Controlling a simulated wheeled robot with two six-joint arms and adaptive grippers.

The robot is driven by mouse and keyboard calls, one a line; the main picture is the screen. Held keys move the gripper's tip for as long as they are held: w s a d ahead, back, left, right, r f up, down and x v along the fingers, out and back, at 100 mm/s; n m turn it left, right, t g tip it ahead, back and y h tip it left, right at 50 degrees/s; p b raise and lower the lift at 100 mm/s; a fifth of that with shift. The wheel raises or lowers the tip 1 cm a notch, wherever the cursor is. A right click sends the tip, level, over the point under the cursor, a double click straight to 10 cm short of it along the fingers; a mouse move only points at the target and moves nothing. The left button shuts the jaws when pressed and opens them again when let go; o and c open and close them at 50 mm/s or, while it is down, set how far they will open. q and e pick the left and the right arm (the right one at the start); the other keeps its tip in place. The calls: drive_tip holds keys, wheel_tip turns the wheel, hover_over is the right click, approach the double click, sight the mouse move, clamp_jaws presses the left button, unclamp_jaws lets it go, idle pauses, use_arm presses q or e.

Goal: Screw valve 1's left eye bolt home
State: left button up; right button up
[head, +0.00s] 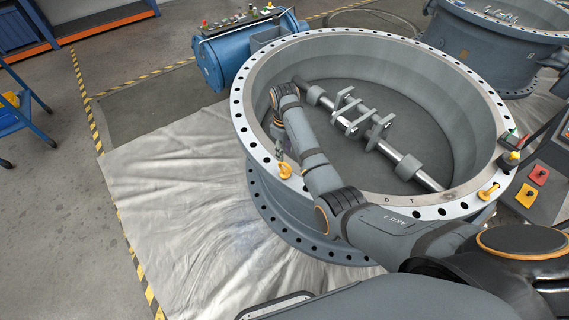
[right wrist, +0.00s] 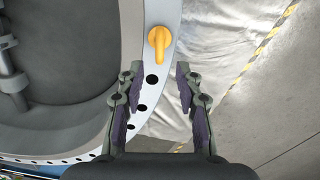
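Valve 1 is the large grey ring-shaped body with a pale, bolt-holed flange (head: 262,72). Its left eye bolt (head: 285,170) is yellow and sits on the flange's front-left part. In the right wrist view the yellow eye bolt (right wrist: 159,42) lies just beyond the fingertips, between their lines. My right gripper (head: 281,152) is over the flange just behind the eye bolt. In the right wrist view the right gripper (right wrist: 160,70) is open with nothing between its fingers. How far the bolt is screwed in cannot be told. My left gripper is not in view.
A second yellow eye bolt (head: 489,191) sits on the flange's right side. A shaft with brackets (head: 370,133) crosses the valve's inside. A blue actuator (head: 222,60) stands behind left, and a control panel (head: 540,180) is at right. The pale sheet (head: 170,190) at left is clear.

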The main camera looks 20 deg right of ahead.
sight(285, 163)
wheel_tip(285, 163, down, 8)
idle(0.4)
clamp_jaws()
